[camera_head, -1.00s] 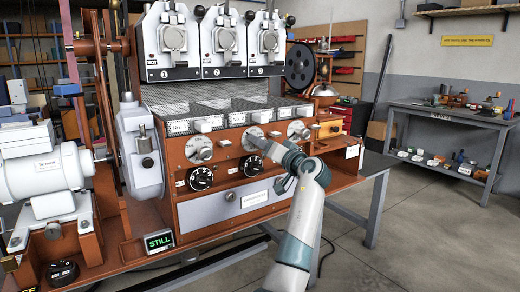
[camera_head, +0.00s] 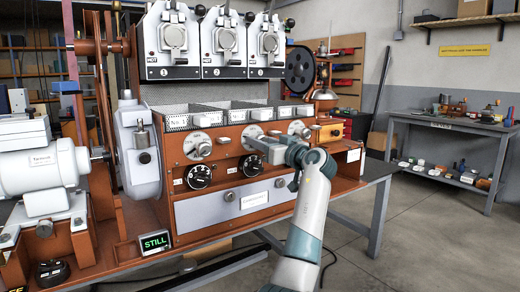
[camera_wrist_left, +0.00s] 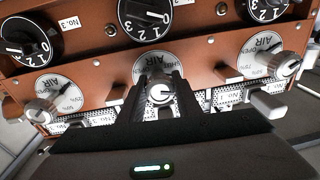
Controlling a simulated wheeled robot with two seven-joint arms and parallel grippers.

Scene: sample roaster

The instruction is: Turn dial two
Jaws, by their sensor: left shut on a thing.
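The roaster's front panel carries three silver AIR dials in a row. The middle AIR dial (camera_head: 252,134) is partly hidden behind my left gripper (camera_head: 262,147). In the left wrist view, which shows the panel upside down, my left gripper (camera_wrist_left: 160,98) has its dark fingers on both sides of the middle dial's silver knob (camera_wrist_left: 160,90) and is shut on it. The left AIR dial (camera_head: 197,146) and the right AIR dial (camera_head: 299,131) stand free on either side. My right gripper is not in view.
Black numbered knobs (camera_head: 199,176) sit below the AIR dials. Labelled bins (camera_head: 225,105) and hot drums lie above. A grey drawer (camera_head: 225,203) and a STILL display (camera_head: 154,243) are lower. A motor (camera_head: 40,165) stands left; open floor lies right.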

